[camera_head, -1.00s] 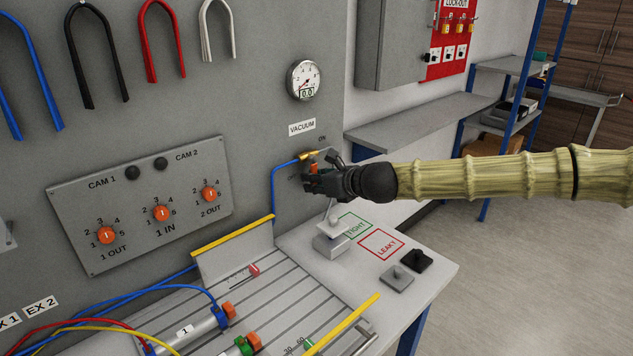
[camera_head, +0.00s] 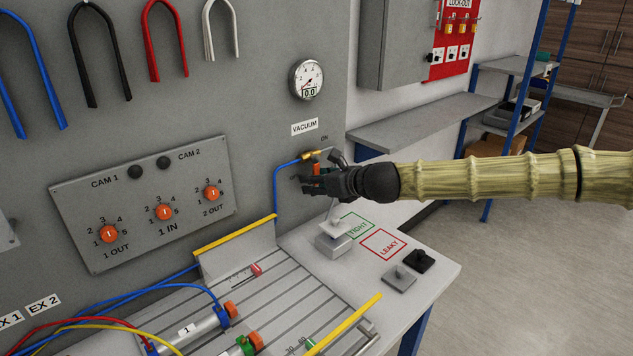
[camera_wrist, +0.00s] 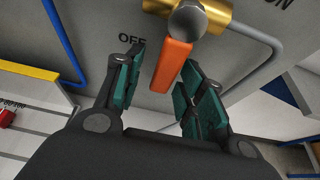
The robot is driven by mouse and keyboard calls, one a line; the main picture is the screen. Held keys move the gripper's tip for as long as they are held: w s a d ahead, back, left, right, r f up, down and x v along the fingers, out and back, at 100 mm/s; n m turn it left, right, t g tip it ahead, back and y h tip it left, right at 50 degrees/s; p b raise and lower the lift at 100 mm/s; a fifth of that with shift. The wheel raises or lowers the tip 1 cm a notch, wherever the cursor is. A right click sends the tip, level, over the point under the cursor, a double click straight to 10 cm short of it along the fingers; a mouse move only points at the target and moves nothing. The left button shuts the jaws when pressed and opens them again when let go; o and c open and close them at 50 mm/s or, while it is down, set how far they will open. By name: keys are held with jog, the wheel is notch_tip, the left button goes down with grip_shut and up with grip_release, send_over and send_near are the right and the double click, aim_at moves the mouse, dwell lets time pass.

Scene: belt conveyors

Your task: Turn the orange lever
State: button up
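The orange lever (camera_wrist: 171,66) hangs from a brass valve (camera_wrist: 190,12) on the grey panel and points down, slightly left, near the OFF label (camera_wrist: 131,40). My gripper (camera_wrist: 160,88) is open in the wrist view, with one green-padded finger on each side of the lever's lower end. The right finger is close to the lever; I cannot tell if it touches. In the head view, my gripper (camera_head: 310,182) is at the panel below the brass valve (camera_head: 315,154), and the lever (camera_head: 316,169) is partly hidden by the fingers.
A vacuum gauge (camera_head: 307,79) is above the valve. A blue hose (camera_head: 276,195) runs down to its left, and a grey pipe (camera_wrist: 260,75) curves on its right. Below stands a bench (camera_head: 437,282) with a small grey block (camera_head: 333,246) and suction pads (camera_head: 417,261).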

jog(key=v, duration=1.2)
jog(key=shift+f, duration=0.15)
